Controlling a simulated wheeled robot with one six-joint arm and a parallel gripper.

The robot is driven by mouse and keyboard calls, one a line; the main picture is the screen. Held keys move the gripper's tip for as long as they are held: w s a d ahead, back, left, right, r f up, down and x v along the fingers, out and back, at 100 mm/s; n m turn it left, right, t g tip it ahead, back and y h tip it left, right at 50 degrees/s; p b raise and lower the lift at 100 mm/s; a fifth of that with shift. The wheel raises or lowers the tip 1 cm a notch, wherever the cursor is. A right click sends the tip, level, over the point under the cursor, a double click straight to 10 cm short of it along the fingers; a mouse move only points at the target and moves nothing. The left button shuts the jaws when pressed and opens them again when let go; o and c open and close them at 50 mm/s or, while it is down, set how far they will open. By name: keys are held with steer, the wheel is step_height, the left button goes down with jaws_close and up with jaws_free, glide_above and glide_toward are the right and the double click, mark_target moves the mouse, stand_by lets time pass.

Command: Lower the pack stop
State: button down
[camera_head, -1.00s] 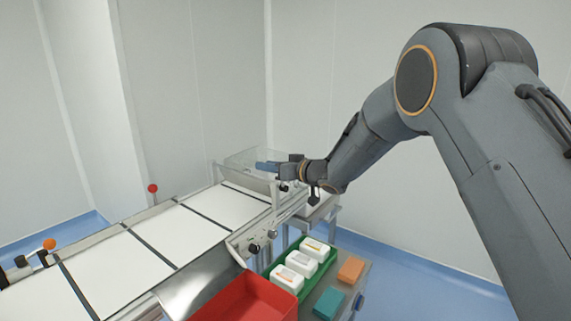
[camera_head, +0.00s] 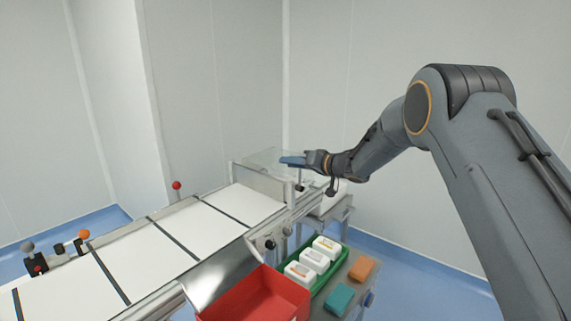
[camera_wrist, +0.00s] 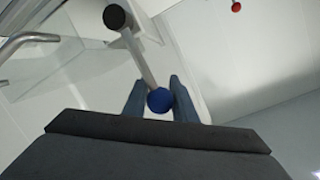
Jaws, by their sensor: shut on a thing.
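The pack stop's lever shows in the wrist view as a pale bar (camera_wrist: 139,58) running from a black round pivot (camera_wrist: 117,17) down to a blue ball knob (camera_wrist: 159,100). My gripper (camera_wrist: 157,84) has its two blue fingers on either side of this knob, shut on it. In the head view my gripper (camera_head: 290,161) is at the far end of the conveyor, beside a clear cover (camera_head: 262,162). The lever and blue knob cannot be made out there; the fingers are small and partly hide that spot.
A red bin (camera_head: 255,300), a green tray (camera_head: 333,268) with white packs, and orange and teal blocks are in front.

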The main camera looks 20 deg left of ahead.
steer(key=shift+w+r, duration=0.1)
steer(key=c, duration=1.5)
jaws_free()
steer(key=shift+o, duration=0.2)
steer(key=shift+d, duration=0.15)
steer(key=b+v, duration=0.1)
steer(key=v, duration=0.6)
steer(key=shift+d+b, duration=0.3)
steer(key=shift+b, duration=0.1)
